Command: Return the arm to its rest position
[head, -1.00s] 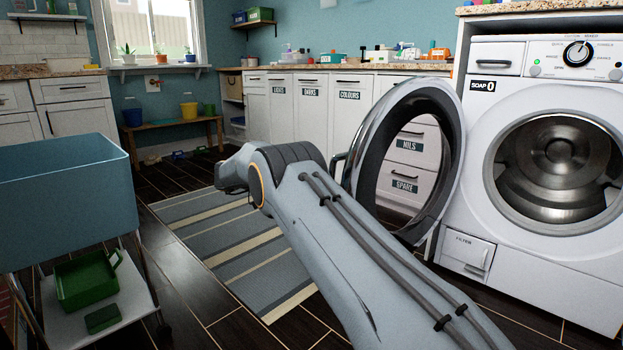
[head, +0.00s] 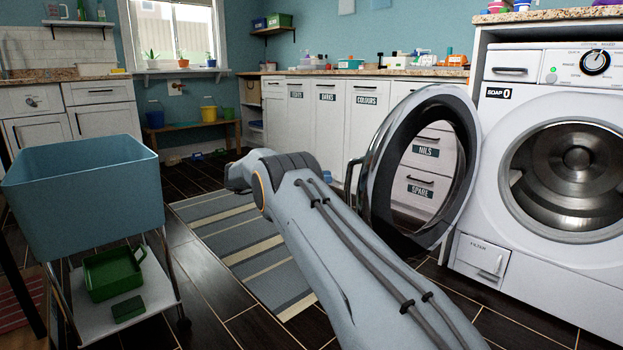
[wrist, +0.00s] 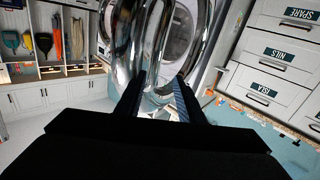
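My gripper (wrist: 160,86) shows at the bottom of the wrist view with its two dark fingers apart. No object is clearly held between them. Shiny chrome of the washer door (wrist: 140,40) fills the view just beyond the fingertips; I cannot tell whether they touch it. In the head view my arm reaches forward from the bottom, and its far end hides the gripper. The round washer door (head: 378,205) stands wide open to the right of my arm. The white washing machine (head: 530,262) shows an empty-looking steel drum (head: 575,175).
A blue tub (head: 85,200) on a wheeled trolley stands at the left, with a green tray (head: 112,275) on its lower shelf. A striped rug (head: 240,245) lies on the dark floor ahead. White cabinets (head: 315,120) line the back wall.

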